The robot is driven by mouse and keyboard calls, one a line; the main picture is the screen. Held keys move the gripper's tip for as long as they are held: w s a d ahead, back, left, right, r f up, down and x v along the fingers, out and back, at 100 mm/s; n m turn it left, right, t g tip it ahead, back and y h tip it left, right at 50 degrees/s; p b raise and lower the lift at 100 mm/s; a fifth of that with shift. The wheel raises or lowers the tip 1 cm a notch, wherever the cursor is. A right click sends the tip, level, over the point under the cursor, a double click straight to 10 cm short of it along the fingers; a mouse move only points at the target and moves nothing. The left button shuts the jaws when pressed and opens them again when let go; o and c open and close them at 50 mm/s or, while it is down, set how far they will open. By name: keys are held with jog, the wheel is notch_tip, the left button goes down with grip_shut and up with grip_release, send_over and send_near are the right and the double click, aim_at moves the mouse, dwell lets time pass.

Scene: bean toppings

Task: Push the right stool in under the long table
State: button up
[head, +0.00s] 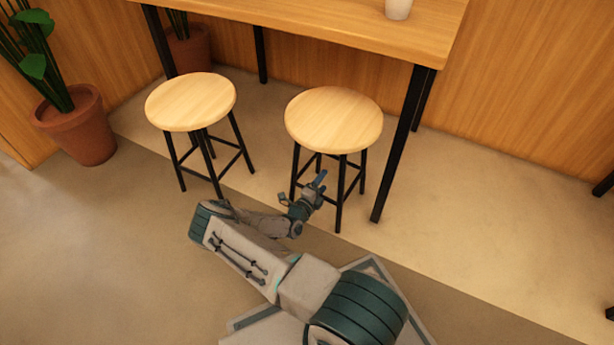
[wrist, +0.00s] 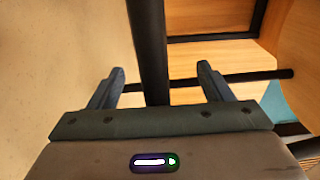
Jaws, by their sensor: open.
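The right stool (head: 334,120) has a round light wood seat and black legs. It stands upright at the front of the long table (head: 330,32), near the table's right front leg, its seat in front of the tabletop edge. My gripper (head: 302,188) is open and low, beside the stool's front left leg, below the seat. In the wrist view a black stool leg (wrist: 148,50) runs between the open fingers of my gripper (wrist: 160,75), with a dark rung across behind. I cannot tell whether the gripper touches the leg.
The left stool (head: 191,102) stands left of the right one, with a gap between them. A black table leg (head: 398,150) stands close on the right. A white cup (head: 398,9) is on the tabletop. A potted plant (head: 78,125) stands at the left.

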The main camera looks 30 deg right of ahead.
jog(key=shift+x, duration=4.6)
jog(key=p+v, duration=0.3)
jog(key=v, duration=0.9)
jog(key=shift+r+p, duration=0.1)
jog(key=shift+p, duration=0.2)
jog(key=s+a+r+m+g+y+p, duration=0.2)
jog(key=r+m+g+p, duration=0.3)
jog(key=r+m, duration=0.65)
jog(key=s+a+r+m+g+y+p, duration=0.2)
jog(key=r+m+p, duration=0.45)
jog(key=r, duration=1.05)
jog(key=s+a+r+m+g+y+p, duration=0.1)
jog(key=s+r+m+g+p, duration=0.4)
jog(key=r, duration=1)
jog(key=s+a+r+m+t+y+p, duration=0.1)
jog(key=s+a+r+m+y+p, duration=0.2)
jog(key=r, duration=1.1)
jog(key=s+a+r+m+t+y+p, duration=0.2)
jog(key=s+a+r+m+y+p, duration=0.1)
jog(key=s+a+r+m+p, duration=0.4)
jog(key=s+a+r+m+t+y+p, duration=0.2)
jog(key=s+a+r+m+y+p, duration=0.2)
jog(key=r, duration=1.7)
jog(key=s+a+m+p, duration=0.1)
jog(key=s+m+p, duration=0.2)
jog(key=m+p, duration=0.2)
jog(key=shift+s+a+m+p, duration=0.25)
jog(key=shift+s+m+p, duration=0.05)
jog(key=shift+p, duration=1.25)
